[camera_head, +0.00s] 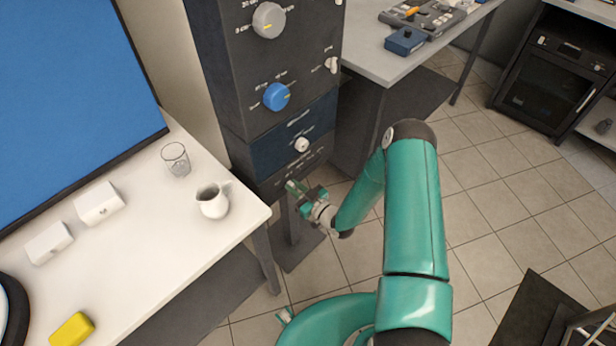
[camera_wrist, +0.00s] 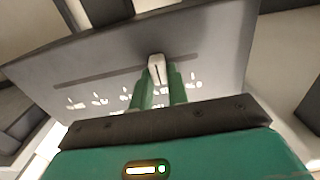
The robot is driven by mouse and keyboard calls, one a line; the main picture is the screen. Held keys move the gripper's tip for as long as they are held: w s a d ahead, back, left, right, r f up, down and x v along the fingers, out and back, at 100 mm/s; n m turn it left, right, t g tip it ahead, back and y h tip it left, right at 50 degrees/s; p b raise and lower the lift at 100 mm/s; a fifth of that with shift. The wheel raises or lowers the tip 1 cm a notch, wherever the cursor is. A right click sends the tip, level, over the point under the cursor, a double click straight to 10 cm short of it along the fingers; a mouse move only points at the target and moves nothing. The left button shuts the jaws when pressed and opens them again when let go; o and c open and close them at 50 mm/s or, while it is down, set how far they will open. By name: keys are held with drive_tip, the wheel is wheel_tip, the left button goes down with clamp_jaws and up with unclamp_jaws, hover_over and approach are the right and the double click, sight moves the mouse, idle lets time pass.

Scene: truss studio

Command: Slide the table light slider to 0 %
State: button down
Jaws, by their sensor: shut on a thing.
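The table light slider is a small pale knob (camera_wrist: 157,66) in a dark slot across a grey panel (camera_wrist: 215,50) in the wrist view. The knob is right of the slot's middle in that picture. White marks along the slot are too blurred to read. My gripper (camera_wrist: 158,84) has its two green fingers shut on the knob, one on each side. In the head view my gripper (camera_head: 297,190) is at the lower front of the dark control tower (camera_head: 290,65). The knob cannot be made out there.
The tower also carries a grey dial (camera_head: 268,20), a blue dial (camera_head: 276,96) and a white knob (camera_head: 302,144). A white table (camera_head: 150,270) at left holds a glass (camera_head: 175,158) and a white jug (camera_head: 212,200).

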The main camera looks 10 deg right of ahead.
sight(278, 191)
drive_tip(key=shift+s+a, duration=0.7)
drive_tip(key=shift+a, duration=0.25)
drive_tip(key=shift+s+a, duration=0.7)
drive_tip(key=shift+a, duration=0.25)
drive_tip(key=c, duration=1.4)
unclamp_jaws()
drive_tip(key=shift+a, duration=0.1)
drive_tip(key=shift+o, duration=0.2)
drive_tip(key=shift+s+d, duration=0.15)
drive_tip(key=shift+d, duration=0.1)
drive_tip(key=v, duration=1.3)
drive_tip(key=shift+s, duration=0.2)
drive_tip(key=shift+w+d, duration=0.1)
drive_tip(key=shift+d, duration=0.05)
